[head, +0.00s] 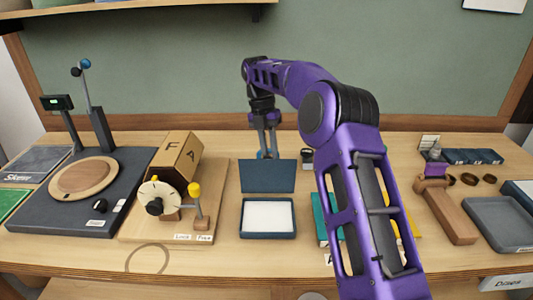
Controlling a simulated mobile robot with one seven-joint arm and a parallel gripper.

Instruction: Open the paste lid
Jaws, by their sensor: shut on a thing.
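A dark blue shallow box (244,218) with a white inside stands at the middle of the table; I take it for the paste box. Its dark blue lid (267,178) stands raised, nearly upright, along the back of the box. My gripper (267,154) points down at the lid's top edge and is shut on the lid.
A round turntable (86,178) is farther left. My arm covers part of teal and yellow items at right. A wooden mallet-like piece (446,211) and a grey tray (498,219) lie farther right.

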